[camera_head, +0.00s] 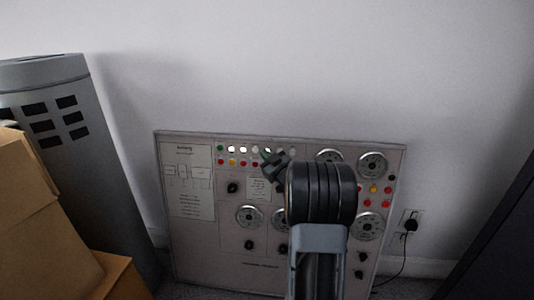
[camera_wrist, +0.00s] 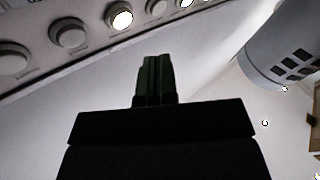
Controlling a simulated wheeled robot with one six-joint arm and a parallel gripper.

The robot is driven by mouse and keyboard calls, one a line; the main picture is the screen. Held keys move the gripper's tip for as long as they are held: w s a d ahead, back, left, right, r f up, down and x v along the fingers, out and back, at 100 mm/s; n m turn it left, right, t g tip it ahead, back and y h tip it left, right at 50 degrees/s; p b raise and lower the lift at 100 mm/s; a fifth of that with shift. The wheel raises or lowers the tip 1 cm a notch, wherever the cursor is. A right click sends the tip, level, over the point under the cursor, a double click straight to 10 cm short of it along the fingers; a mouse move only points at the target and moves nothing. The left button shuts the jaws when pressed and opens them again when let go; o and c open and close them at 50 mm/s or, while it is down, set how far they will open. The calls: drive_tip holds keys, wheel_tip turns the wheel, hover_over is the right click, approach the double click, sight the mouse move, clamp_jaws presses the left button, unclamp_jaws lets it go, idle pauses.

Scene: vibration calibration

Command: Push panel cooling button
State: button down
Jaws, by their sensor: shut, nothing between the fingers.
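The control panel (camera_head: 190,235) leans against the wall in the head view, with rows of small coloured buttons along its top. A green button (camera_head: 220,148) is at the left end of the upper row, with white buttons (camera_head: 243,149) to its right. Labels are too small to read, so I cannot tell which is the cooling button. My gripper (camera_head: 266,155) is shut and empty, in front of the button rows, and hides some buttons. In the wrist view, the shut fingers (camera_wrist: 154,62) point toward a row of round buttons, one of them lit (camera_wrist: 121,18). They appear apart from it.
A grey cylinder with dark slots (camera_head: 90,150) and cardboard boxes (camera_head: 30,200) stand at the left. Dials (camera_head: 372,165) and dark knobs (camera_head: 233,187) cover other parts of the panel. A wall plug (camera_head: 410,224) and dark furniture (camera_head: 500,240) are at the right.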

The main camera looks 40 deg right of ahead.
drive_tip(key=shift+s+a+r, duration=0.25)
drive_tip(key=shift+s+a, duration=0.6)
drive_tip(key=shift+s, duration=0.05)
drive_tip(key=s+a+r+m+g+h+p, duration=0.3)
drive_tip(key=a+r+g+p, duration=0.55)
drive_tip(key=r+p, duration=0.7)
drive_tip(key=s+a+r+g+y+p, duration=0.2)
drive_tip(key=s+a+r+g+p, duration=0.2)
drive_tip(key=s+a+p, duration=0.4)
drive_tip(key=s+a+r+g+y+p, duration=0.1)
drive_tip(key=s+a+r+g+p, duration=0.2)
drive_tip(key=s+a+p, duration=0.5)
drive_tip(key=s+a+r, duration=0.1)
drive_tip(key=s, duration=0.3)
drive_tip(key=shift+s+a+r+g+y, duration=0.15)
drive_tip(key=shift+a+g+y, duration=0.2)
drive_tip(key=shift+y, duration=0.05)
